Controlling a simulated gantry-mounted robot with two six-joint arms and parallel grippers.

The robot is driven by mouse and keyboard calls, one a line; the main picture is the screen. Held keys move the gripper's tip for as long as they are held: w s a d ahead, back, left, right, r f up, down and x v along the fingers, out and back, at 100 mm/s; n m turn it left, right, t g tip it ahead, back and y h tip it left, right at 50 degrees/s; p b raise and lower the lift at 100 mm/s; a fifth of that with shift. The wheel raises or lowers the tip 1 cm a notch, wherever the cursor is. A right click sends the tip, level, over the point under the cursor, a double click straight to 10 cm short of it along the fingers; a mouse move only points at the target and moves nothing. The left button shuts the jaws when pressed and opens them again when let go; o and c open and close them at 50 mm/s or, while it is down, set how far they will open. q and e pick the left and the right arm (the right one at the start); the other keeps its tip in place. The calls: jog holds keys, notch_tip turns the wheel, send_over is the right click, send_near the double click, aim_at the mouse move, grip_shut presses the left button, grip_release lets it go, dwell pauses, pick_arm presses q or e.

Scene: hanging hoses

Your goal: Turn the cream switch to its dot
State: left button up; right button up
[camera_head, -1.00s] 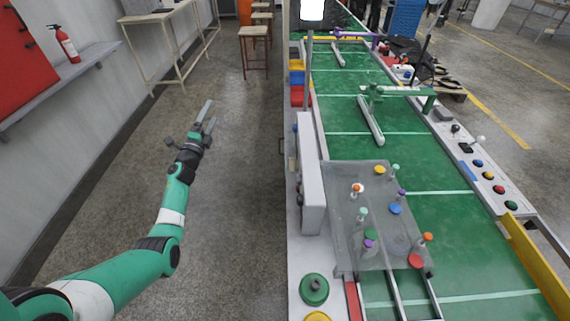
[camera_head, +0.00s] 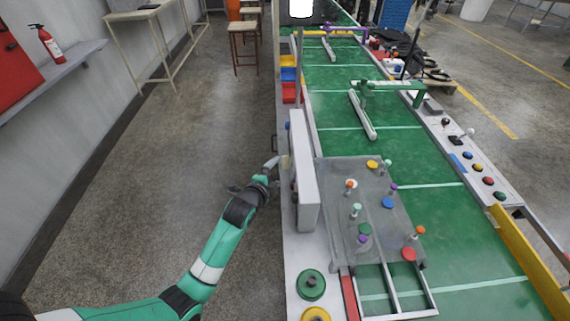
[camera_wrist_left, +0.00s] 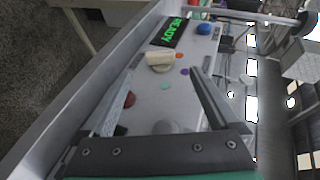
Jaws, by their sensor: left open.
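The cream switch (camera_wrist_left: 160,60) is a bar-shaped knob on the pale panel, ahead of my fingers in the left wrist view. An orange dot (camera_wrist_left: 180,54), a purple dot (camera_wrist_left: 185,71) and a teal dot (camera_wrist_left: 165,86) lie around it; I cannot tell which one is its dot. My left gripper (camera_wrist_left: 165,70) is open, its fingers spread to either side of the switch's line, with nothing between them. In the head view my left gripper (camera_head: 273,166) is at the left side of the upright grey box. My right gripper is out of view.
A green READY display (camera_wrist_left: 173,33) and a blue knob (camera_wrist_left: 204,29) are beyond the switch. A red button (camera_wrist_left: 129,99) is near the left finger. The grey box (camera_head: 304,170) stands beside my gripper. The floor at left is clear.

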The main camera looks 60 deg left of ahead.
aim_at(285, 163)
pick_arm(q)
jog(key=b+x, duration=0.4)
jog(key=x, duration=0.5)
jog(key=shift+b, duration=0.3)
jog(key=shift+w+a, duration=0.25)
jog(key=shift+w, duration=0.05)
jog(key=shift+c, duration=0.3)
jog(key=c, duration=1.3)
jog(key=shift+f+b, duration=0.15)
jog(key=shift+b, duration=0.2)
jog(key=t+y+b, duration=0.1)
jog(key=b, duration=0.2)
jog(key=m+t+y+b, duration=0.1)
jog(key=b, duration=0.2)
jog(key=t+y+b, duration=0.1)
jog(key=b, duration=0.2)
jog(key=shift+f+m+t+y+b, duration=0.25)
jog(key=shift+m+t+y+b, duration=0.05)
jog(key=shift+b, duration=0.05)
jog(key=shift+r, duration=0.4)
